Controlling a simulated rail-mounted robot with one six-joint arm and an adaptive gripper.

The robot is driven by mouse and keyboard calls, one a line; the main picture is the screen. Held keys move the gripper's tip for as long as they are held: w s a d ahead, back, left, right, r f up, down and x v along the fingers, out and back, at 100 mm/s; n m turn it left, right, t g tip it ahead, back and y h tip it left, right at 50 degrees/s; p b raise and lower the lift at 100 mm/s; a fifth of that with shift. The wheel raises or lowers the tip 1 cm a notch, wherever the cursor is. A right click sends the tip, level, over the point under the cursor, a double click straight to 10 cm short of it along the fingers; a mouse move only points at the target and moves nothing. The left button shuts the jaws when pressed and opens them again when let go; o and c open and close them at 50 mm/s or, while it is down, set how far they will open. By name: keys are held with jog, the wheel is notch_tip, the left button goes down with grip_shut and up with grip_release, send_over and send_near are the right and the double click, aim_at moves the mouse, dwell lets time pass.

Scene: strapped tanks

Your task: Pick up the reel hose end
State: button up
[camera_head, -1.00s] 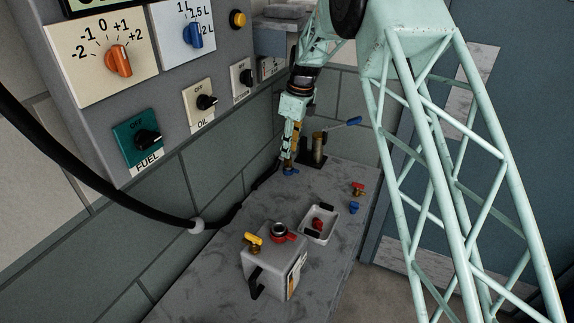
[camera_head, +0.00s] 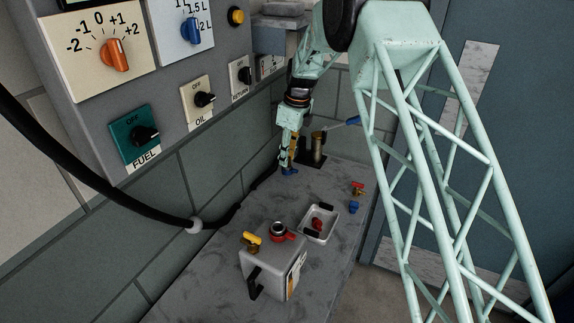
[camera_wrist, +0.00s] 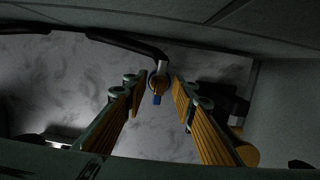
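The reel hose end (camera_wrist: 158,78) shows in the wrist view as a pale metal tip with a brass and blue fitting at the end of a black hose (camera_wrist: 125,41). In the head view its blue part (camera_head: 289,171) shows just below my gripper (camera_head: 288,163), at the far end of the grey bench. In the wrist view my gripper (camera_wrist: 157,88) is open, with one yellow-padded finger on each side of the fitting. Gaps show between the fitting and both fingers. I cannot tell its exact depth between them.
A brass post (camera_head: 318,147) with a blue lever stands close right of the gripper. Nearer on the grey bench (camera_head: 215,270) are a white tray (camera_head: 327,231), a grey tank (camera_head: 272,262) and a red-and-blue valve (camera_head: 357,190). The control panel (camera_head: 170,85) rises at left.

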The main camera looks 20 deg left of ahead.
jog(key=shift+f, duration=0.25)
jog(key=shift+c, duration=0.9)
grip_shut()
